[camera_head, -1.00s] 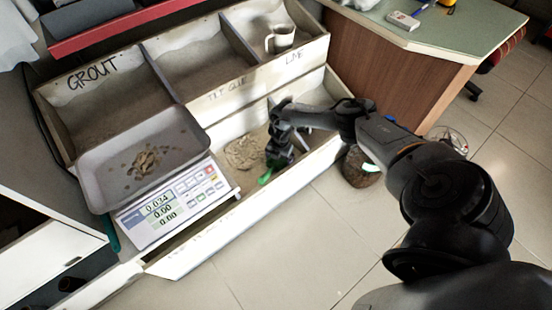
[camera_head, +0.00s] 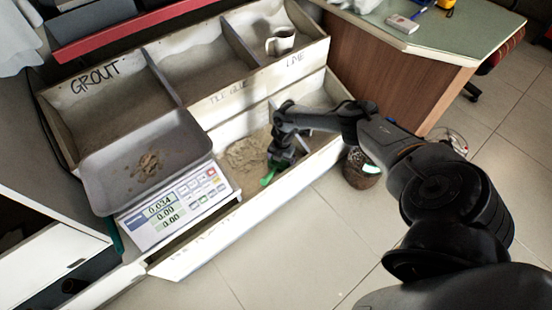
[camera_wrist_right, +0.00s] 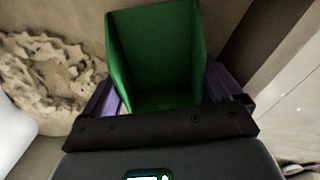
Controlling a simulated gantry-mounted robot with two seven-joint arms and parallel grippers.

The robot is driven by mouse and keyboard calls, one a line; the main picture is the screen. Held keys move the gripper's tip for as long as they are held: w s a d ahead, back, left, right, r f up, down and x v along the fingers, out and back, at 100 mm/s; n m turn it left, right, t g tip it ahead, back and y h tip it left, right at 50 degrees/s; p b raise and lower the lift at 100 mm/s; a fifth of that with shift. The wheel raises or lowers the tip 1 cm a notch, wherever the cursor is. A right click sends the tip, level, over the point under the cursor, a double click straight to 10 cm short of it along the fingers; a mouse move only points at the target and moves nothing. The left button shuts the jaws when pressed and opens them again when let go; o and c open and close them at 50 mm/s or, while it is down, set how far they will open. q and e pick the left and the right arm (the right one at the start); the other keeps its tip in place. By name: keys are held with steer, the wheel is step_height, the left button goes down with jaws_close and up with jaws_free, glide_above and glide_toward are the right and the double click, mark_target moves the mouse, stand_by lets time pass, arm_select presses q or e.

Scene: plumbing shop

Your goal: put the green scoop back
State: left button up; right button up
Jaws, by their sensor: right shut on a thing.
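The green scoop (camera_wrist_right: 158,60) fills the middle of the right wrist view, its open box-shaped end facing up between my gripper's fingers. In the head view only a small green part of the scoop (camera_head: 268,178) shows below my right gripper (camera_head: 281,160). My right gripper is shut on the scoop, inside the lower front bin (camera_head: 300,178) and beside a rough heap of sand-coloured material (camera_head: 245,155). That heap also shows at the left of the wrist view (camera_wrist_right: 45,80). Whether the scoop touches the bin floor cannot be told. My left gripper is not in view.
A scale (camera_head: 180,206) carrying a grey tray (camera_head: 95,170) with crumbs stands left of my gripper. Behind are upper bins marked GROUT, TILE GLUE and LIME (camera_head: 295,58), the last holding a white mug (camera_head: 280,41). A green-topped desk (camera_head: 455,35) stands at right. Floor tiles in front are clear.

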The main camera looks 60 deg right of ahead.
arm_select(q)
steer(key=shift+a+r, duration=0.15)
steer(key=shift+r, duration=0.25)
arm_select(e)
steer(key=shift+s+d+g, duration=0.15)
steer(key=shift+s+d, duration=0.05)
steer(key=shift+s, duration=0.4)
steer(key=shift+s+d+g, duration=0.15)
steer(key=shift+s+d, duration=0.05)
steer(key=shift+s, duration=0.35)
steer(key=shift+f, duration=0.1)
steer(key=o, duration=0.8)
arm_select(q)
steer(key=shift+p, duration=0.3)
arm_select(e)
steer(key=shift+w+d+r+p, duration=0.1)
steer(key=shift+r+p, duration=0.25)
steer(key=shift+r, duration=0.3)
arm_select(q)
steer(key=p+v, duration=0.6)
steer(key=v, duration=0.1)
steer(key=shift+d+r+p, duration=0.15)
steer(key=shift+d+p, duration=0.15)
arm_select(e)
step_height(320, 180, up, 10)
steer(key=w, duration=0.1)
steer(key=shift+w+a+t, duration=0.25)
steer(key=shift+a+t, duration=0.15)
